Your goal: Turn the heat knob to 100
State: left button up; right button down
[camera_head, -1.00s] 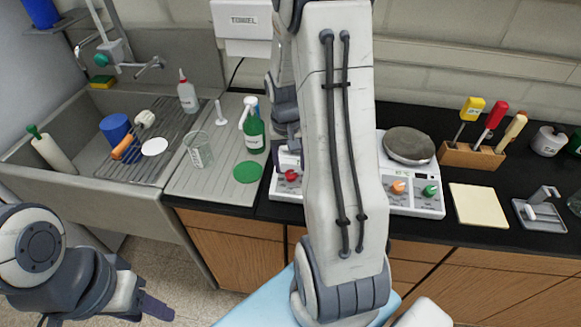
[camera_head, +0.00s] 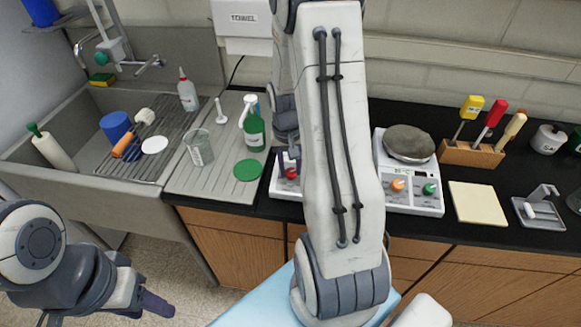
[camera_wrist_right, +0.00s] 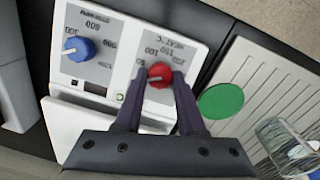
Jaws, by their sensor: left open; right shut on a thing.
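The red heat knob (camera_wrist_right: 160,75) sits between the two dark fingers of my right gripper (camera_wrist_right: 158,82) in the right wrist view. The fingers are shut on it. Its dial label appears upside down, with numbers including 50, 100 and 150 around the knob. A short white mark shows on the knob's left part, but its exact reading is unclear. In the head view the red knob (camera_head: 291,173) is at the front of a white appliance (camera_head: 282,190), with my right arm hiding much of it. My left gripper (camera_head: 157,304) is open and empty at the lower left, away from the counter.
A blue knob (camera_wrist_right: 78,50) is beside the heat knob. Orange (camera_head: 397,185) and green (camera_head: 429,189) knobs are to the right. A green disc (camera_head: 247,170), green bottle (camera_head: 254,133) and glass beaker (camera_head: 199,148) stand on the drainboard to the left.

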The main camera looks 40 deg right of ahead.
jog(key=m, duration=0.3)
jog(key=shift+d+m+t, duration=0.1)
jog(key=shift+m+t, duration=0.2)
jog(key=m+t, duration=0.1)
jog(key=m, duration=0.3)
jog(key=shift+s+y, duration=0.15)
jog(key=shift+y, duration=0.25)
jog(key=m, duration=0.4)
jog(key=shift+t, duration=0.3)
jog(key=shift+s+m+t+b, duration=0.1)
jog(key=shift+m+t+b, duration=0.25)
jog(key=shift+m, duration=1.45)
jog(key=c, duration=0.5)
grip_release()
